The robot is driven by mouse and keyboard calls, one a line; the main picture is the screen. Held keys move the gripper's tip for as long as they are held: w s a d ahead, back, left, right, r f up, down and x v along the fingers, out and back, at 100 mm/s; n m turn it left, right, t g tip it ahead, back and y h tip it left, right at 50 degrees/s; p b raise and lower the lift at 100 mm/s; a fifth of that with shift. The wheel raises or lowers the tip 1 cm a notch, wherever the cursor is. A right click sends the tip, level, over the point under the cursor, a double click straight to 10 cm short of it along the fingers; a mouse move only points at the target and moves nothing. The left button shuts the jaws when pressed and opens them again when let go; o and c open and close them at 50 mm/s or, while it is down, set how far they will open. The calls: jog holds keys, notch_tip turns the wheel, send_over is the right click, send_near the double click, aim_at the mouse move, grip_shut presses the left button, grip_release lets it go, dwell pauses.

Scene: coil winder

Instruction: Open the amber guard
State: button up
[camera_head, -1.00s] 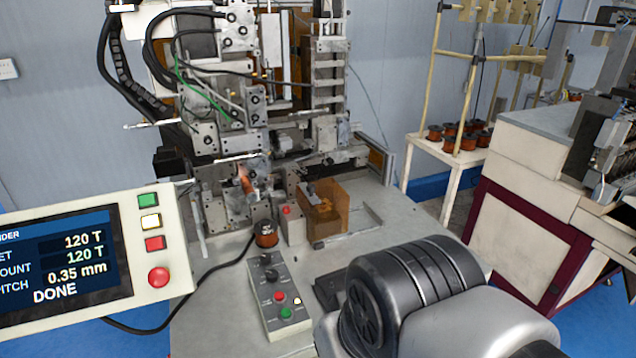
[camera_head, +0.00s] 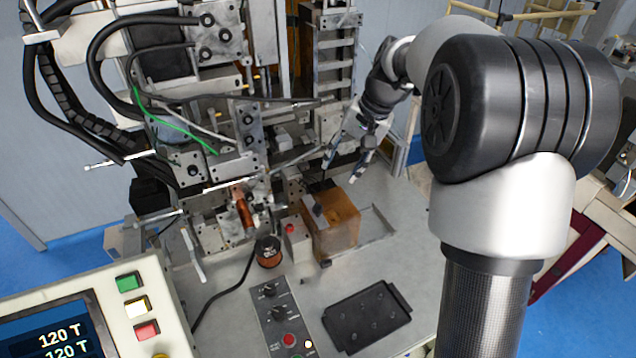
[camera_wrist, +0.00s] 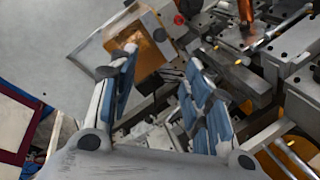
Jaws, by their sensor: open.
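The amber guard (camera_head: 337,222) is a translucent orange box on the machine's table, right of the small box with the red button. It also shows in the wrist view (camera_wrist: 140,42), beyond my fingers. My gripper (camera_head: 342,172) is above and behind the guard in the head view, with fingers apart and nothing between them. In the wrist view the two blue-padded fingers of my gripper (camera_wrist: 158,92) are spread, and the left fingertip overlaps the guard's lower edge in the picture. I cannot tell whether it touches. What is under the guard is hard to make out.
The coil winder (camera_head: 250,130) stands directly left of and behind my gripper. A copper spool (camera_head: 268,252), a button box (camera_head: 285,318) and a black tray (camera_head: 367,317) are on the table in front. The table right of the guard is mostly clear.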

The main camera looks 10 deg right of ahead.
aim_at(320, 207)
jog(key=b+x, duration=0.1)
jog(key=x, duration=1.6)
jog(key=shift+s+f+b, duration=0.1)
jog(key=shift+s+b, duration=0.05)
jog(key=shift+b, duration=0.15)
jog(key=shift+c, duration=0.2)
grip_shut()
